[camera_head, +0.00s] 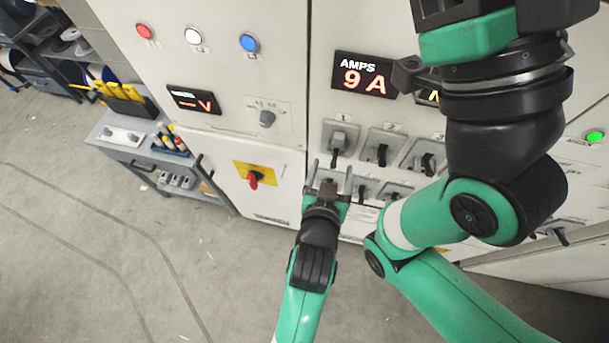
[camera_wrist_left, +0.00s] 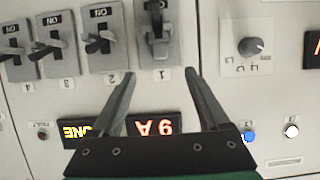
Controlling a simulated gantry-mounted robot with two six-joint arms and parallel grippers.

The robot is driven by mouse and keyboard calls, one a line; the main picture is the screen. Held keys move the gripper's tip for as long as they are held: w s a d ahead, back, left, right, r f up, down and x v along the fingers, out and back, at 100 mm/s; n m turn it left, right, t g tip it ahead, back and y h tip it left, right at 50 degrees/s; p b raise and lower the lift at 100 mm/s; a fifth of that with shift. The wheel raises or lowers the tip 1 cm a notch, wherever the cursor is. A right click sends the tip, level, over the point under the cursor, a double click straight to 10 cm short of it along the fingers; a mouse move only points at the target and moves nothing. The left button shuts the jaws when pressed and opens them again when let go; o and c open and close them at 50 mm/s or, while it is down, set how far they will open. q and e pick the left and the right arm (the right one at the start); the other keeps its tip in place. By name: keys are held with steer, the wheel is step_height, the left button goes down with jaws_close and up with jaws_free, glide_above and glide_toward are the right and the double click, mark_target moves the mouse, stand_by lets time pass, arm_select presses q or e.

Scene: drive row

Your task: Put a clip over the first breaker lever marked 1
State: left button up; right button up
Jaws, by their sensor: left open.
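The breaker marked 1 (camera_head: 341,136) is at the left of the upper breaker row in the head view. In the left wrist view, which is upside down, breaker 1 (camera_wrist_left: 143,52) is at the top middle. A grey piece that looks like a clip (camera_wrist_left: 158,28) sits over its lever, unlike the bare black levers beside it; how firmly it sits I cannot tell. My left gripper (camera_head: 329,173) is open and empty just below breaker 1, its fingers (camera_wrist_left: 157,88) apart and pointing at it.
Breaker 2 (camera_head: 383,147) and breaker 3 (camera_head: 424,154) are close on the right, with a lower row beneath. My right arm crosses the panel's right side. A yellow-backed red switch (camera_head: 253,177) is left of my left gripper. A grey bench (camera_head: 150,158) with tools stands farther left.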

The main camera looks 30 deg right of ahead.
arm_select(q)
steer(key=shift+d, duration=0.1)
stand_by(0.3)
steer(key=w+a+r+n+t, duration=0.1)
steer(key=w+a+r+t, duration=0.2)
steer(key=a+r, duration=0.35)
steer(key=w+a+r+n+t+y, duration=0.15)
steer(key=a+r, duration=0.25)
steer(key=r, duration=0.6)
steer(key=w+a+r+n+t, duration=0.1)
steer(key=w+a+r+t, duration=0.2)
steer(key=a+r, duration=0.35)
steer(key=s+a+r+n+t+y, duration=0.2)
steer(key=s+a+r+t, duration=0.3)
steer(key=a+r, duration=0.5)
steer(key=s+a+r+n+t+y, duration=0.1)
steer(key=s+a+r+t+y, duration=0.3)
steer(key=s+a+r, duration=0.3)
steer(key=a+r, duration=0.3)
steer(key=r, duration=0.4)
steer(key=shift+n+t, duration=0.35)
